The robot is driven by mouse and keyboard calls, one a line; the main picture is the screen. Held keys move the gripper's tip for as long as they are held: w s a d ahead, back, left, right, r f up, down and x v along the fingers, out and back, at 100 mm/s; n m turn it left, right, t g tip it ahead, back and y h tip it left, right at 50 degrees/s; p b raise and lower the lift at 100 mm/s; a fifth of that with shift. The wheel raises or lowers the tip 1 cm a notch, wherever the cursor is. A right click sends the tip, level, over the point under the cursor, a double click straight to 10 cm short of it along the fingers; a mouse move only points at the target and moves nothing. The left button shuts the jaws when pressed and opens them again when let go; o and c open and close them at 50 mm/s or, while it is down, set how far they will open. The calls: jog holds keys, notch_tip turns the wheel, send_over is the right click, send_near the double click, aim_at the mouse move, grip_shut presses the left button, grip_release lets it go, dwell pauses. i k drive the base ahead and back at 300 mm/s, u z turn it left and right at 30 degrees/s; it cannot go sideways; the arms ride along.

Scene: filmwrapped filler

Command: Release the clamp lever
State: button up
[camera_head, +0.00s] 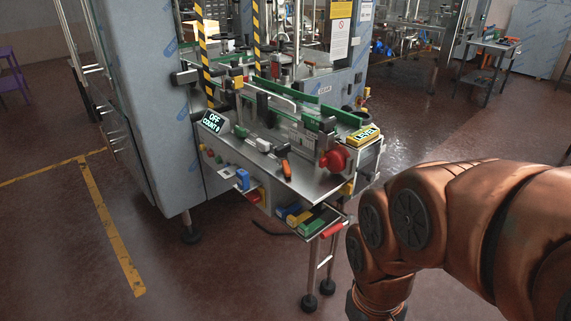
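The machine's work table (290,188) stands in the middle of the head view. My copper-coloured arm fills the lower right and bends down to the bottom edge. My gripper is not in view, so its state and any contact stay hidden.
A small display (212,121) reads OFF and COUNT. A yellow labelled box (363,136) sits at the table's right end. A lower shelf (312,229) holds coloured blocks. A tall grey cabinet (143,100) stands left. The floor in front is clear.

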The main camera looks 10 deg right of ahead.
aim_at(284, 162)
jog(key=u, duration=0.3)
jog(key=i, duration=0.85)
jog(key=u, duration=0.75)
